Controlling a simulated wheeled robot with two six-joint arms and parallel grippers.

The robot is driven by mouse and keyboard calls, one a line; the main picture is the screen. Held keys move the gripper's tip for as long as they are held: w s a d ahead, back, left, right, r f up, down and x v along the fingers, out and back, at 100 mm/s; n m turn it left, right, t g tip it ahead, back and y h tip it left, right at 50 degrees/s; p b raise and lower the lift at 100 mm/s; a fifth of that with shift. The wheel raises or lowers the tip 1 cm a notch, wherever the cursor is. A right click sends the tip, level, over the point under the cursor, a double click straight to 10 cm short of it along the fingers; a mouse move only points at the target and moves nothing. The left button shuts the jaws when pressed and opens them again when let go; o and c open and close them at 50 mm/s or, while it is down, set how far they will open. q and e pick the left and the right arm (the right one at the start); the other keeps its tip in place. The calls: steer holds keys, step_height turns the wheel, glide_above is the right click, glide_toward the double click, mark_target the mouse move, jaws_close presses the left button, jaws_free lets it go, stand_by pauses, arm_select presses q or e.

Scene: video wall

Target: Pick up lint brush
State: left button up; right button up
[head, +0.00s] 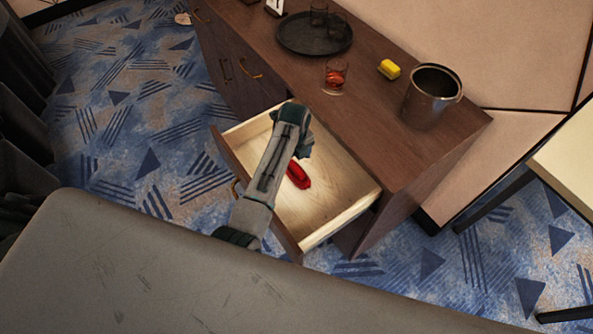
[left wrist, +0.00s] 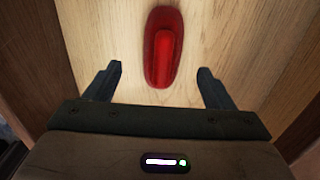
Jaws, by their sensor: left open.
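The lint brush (head: 299,175) is red and lies on the pale wooden floor of an open drawer (head: 325,209). In the left wrist view the red brush (left wrist: 163,48) lies lengthwise, ahead of and between my fingers. My left gripper (left wrist: 160,85) is open and empty, with a finger on each side and a gap to the brush. In the head view my left arm (head: 270,165) reaches over the drawer and partly covers its inside; the fingertips are hidden there. My right gripper is in neither view.
The drawer's walls surround the brush. On the dark wooden cabinet (head: 385,130) stand a metal bucket (head: 432,97), a yellow block (head: 389,69), a glass with something orange-red (head: 335,77) and a round black tray (head: 297,44) with glasses. Patterned carpet (head: 130,130) lies left.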

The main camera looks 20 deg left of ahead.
mark_target(296, 168)
arm_select(q)
steer(key=shift+w+f, duration=0.3)
steer(key=shift+f, duration=0.55)
steer(key=f, duration=0.1)
steer(key=f+p, duration=0.1)
steer(key=s+f, duration=0.1)
steer(key=shift+d+f+p, duration=0.3)
steer(key=shift+f+p, duration=0.05)
steer(key=shift+f, duration=0.05)
steer(key=shift+w+f, duration=0.25)
steer(key=shift+f, duration=0.15)
steer(key=c, duration=1.1)
